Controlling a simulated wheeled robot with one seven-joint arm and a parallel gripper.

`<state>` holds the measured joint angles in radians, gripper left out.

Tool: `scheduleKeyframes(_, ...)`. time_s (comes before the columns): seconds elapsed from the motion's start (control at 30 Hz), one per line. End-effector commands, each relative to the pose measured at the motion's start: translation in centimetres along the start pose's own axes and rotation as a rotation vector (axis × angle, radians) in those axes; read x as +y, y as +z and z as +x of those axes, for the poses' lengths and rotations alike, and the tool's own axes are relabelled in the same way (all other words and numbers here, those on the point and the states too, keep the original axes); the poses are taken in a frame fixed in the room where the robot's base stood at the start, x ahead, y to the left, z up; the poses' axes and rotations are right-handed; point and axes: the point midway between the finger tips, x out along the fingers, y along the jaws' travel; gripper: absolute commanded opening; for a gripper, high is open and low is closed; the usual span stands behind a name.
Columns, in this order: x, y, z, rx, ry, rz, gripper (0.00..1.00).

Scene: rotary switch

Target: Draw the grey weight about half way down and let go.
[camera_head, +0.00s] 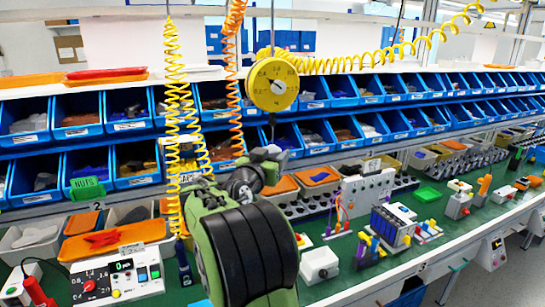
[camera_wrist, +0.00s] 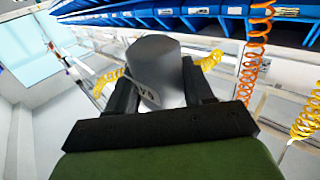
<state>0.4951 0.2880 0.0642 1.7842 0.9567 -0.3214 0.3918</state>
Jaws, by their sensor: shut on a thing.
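The grey weight (camera_wrist: 155,62) fills the space between the two dark fingers of my gripper (camera_wrist: 157,85) in the wrist view. The fingers are shut on its sides, and dark marks show on its face. In the head view my gripper (camera_head: 269,154) is below the round yellow dial (camera_head: 272,85), at the end of my green arm. A thin line runs down from the dial towards the gripper. The weight is small and mostly hidden by the gripper in the head view.
Rows of blue bins (camera_head: 130,110) stand behind the arm. Yellow (camera_head: 174,90) and orange coiled hoses (camera_head: 232,85) hang left of the dial. The green bench (camera_head: 440,225) below carries a white control box (camera_head: 118,278), orange lids and several small devices.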

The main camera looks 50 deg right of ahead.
Motion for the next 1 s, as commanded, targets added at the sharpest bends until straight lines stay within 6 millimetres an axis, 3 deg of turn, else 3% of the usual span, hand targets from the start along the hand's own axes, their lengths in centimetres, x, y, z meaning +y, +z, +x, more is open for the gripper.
scheduleKeyframes(0.03, 0.0, 0.0, 0.0, 0.000, 0.000, 0.000, 0.16)
scheduleKeyframes(0.13, 0.0, 0.0, 0.0, 0.000, 0.000, 0.000, 0.01)
scheduleKeyframes(0.17, 0.0, 0.0, 0.0, 0.000, 0.000, 0.000, 0.00)
scheduleKeyframes(0.37, 0.0, 0.7, 0.0, -0.001, -0.001, 0.000, 0.00)
scheduleKeyframes(0.8, 0.0, 6.2, 0.0, -0.001, -0.001, 0.001, 0.00)
scheduleKeyframes(1.0, 0.0, 6.1, 0.0, -0.002, -0.001, 0.001, 0.00)
